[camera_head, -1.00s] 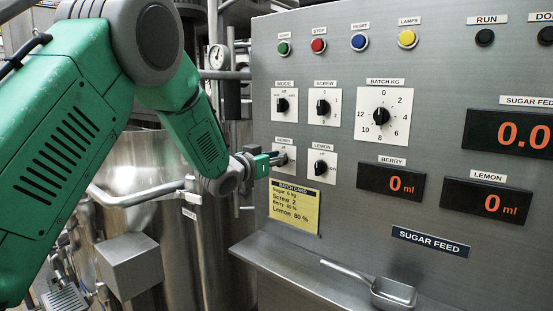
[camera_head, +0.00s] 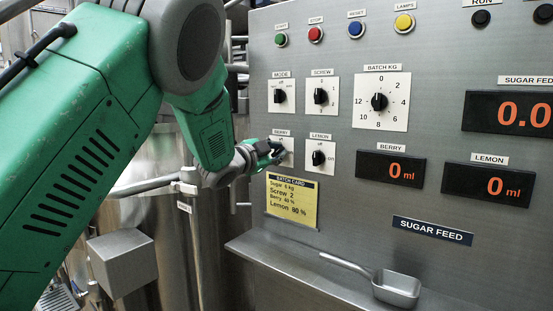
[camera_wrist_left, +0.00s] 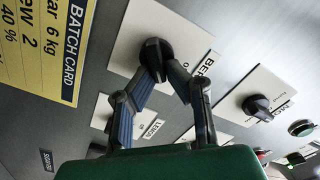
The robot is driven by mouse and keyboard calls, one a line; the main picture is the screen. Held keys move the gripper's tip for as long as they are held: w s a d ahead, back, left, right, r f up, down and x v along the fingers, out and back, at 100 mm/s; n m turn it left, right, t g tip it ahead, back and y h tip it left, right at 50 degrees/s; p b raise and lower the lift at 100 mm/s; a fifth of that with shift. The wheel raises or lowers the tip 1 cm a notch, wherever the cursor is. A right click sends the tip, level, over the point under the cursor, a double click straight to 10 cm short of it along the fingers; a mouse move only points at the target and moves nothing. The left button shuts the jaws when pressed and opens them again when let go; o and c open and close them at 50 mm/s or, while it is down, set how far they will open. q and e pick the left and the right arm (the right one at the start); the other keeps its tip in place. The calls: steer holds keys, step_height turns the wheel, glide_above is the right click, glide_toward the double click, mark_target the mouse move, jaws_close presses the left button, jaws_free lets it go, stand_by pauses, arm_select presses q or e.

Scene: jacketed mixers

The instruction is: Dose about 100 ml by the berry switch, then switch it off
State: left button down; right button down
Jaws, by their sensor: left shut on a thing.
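The berry switch shows as a dark knob (camera_wrist_left: 155,58) on a white plate (camera_head: 289,145) at the left of the sugar feed panel. My left gripper (camera_head: 277,153) is at this switch and hides most of its knob in the head view. In the wrist view the two fingers (camera_wrist_left: 166,75) are shut on the knob, one on each side. The knob's pointer setting cannot be read. The berry display (camera_head: 393,170) reads 0 ml. My right gripper is not in view.
The lemon switch (camera_head: 318,158) sits just right of the berry switch, with the mode knob (camera_head: 280,96) above. A yellow batch card (camera_head: 292,202) is below. A metal scoop (camera_head: 396,288) lies on the ledge. The lemon display (camera_head: 488,185) reads 0 ml.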

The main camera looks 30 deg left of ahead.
arm_select(q)
steer(key=shift+d+f+m+b, duration=0.15)
steer(key=shift+m+b, duration=0.8)
steer(key=shift+m, duration=0.4)
steer(key=shift+d+f+m+b, duration=0.1)
steer(key=shift+f+m+b, duration=0.1)
steer(key=shift+m+b, duration=1)
steer(key=shift+d+f+m+b, duration=0.15)
steer(key=shift+m+b, duration=0.55)
steer(key=shift+m, duration=0.85)
steer(key=shift+f, duration=0.15)
steer(key=c, duration=1.6)
jaws_free()
steer(key=shift+c, duration=0.2)
steer(key=shift+o, duration=0.2)
steer(key=shift+w+d, duration=0.1)
steer(key=shift+d, duration=0.1)
